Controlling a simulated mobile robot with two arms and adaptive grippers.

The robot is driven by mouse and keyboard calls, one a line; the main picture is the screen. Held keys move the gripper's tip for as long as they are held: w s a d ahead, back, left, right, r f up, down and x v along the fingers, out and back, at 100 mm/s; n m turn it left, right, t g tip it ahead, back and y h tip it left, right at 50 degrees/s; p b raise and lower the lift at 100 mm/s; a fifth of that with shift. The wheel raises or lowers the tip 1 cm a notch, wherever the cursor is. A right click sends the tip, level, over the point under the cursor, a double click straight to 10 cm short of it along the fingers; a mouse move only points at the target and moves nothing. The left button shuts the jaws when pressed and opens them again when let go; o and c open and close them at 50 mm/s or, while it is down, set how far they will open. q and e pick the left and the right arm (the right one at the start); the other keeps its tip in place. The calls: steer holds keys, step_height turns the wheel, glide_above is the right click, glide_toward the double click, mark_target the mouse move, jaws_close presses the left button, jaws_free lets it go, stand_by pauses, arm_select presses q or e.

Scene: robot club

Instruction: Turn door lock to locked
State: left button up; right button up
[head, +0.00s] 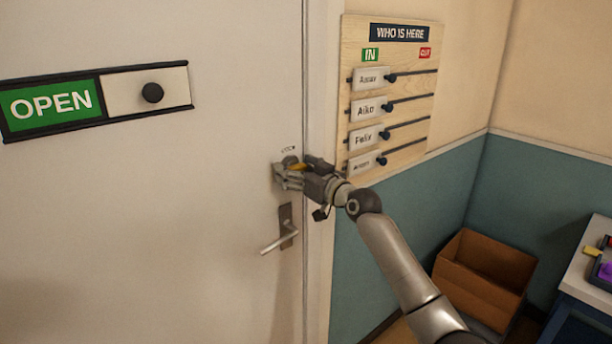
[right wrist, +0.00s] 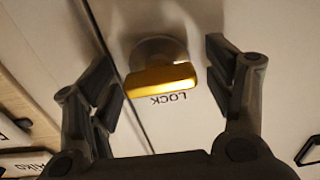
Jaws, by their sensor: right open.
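The door (head: 200,210) is a pale panel filling the left of the head view. The door lock is a yellow turn knob (right wrist: 162,79) on a round plate (right wrist: 155,50), with the word LOCK printed beside it in the right wrist view. In the head view the yellow knob is mostly hidden by my right gripper (head: 283,176). My right gripper is open, and in the right wrist view its fingers (right wrist: 165,80) stand on both sides of the knob, with gaps on both sides. My left gripper is not in view.
A lever handle (head: 279,238) sits on the door below the lock. An OPEN slider sign (head: 148,104) is on the door at left. A name board (head: 393,60) hangs right of the frame. A cardboard box (head: 484,268) and a table (head: 582,275) stand at right.

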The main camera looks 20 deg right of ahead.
steer(key=v, duration=1.1)
steer(key=shift+s+d, duration=0.15)
steer(key=shift+s, duration=0.25)
steer(key=shift+f, duration=0.1)
steer(key=s+d+f+m+g+h, duration=0.1)
steer(key=s+d+f+g+h, duration=0.1)
steer(key=f, duration=1.2)
steer(key=s+d+f+m+g+h, duration=0.1)
steer(key=s+f+g, duration=0.1)
steer(key=f, duration=1.1)
steer(key=s+d+f+m+g+h, duration=0.1)
steer(key=s+d+f+g+h, duration=0.1)
steer(key=f, duration=1.2)
steer(key=s+a+f+g+h, duration=0.1)
steer(key=s+f+g, duration=0.3)
steer(key=s+f, duration=1.4)
steer(key=s+a+f+g, duration=0.2)
steer(key=s+f, duration=0.4)
steer(key=s, duration=0.6)
steer(key=s+a+f+n+g, duration=0.1)
steer(key=s+f, duration=0.4)
steer(key=s, duration=0.6)
steer(key=s+a+f+g, duration=0.3)
steer(key=s+f, duration=0.3)
steer(key=s, duration=0.6)
steer(key=shift+s+a+f+n, duration=0.3)
steer(key=shift+s+a, duration=0.05)
steer(key=shift+a, duration=0.15)
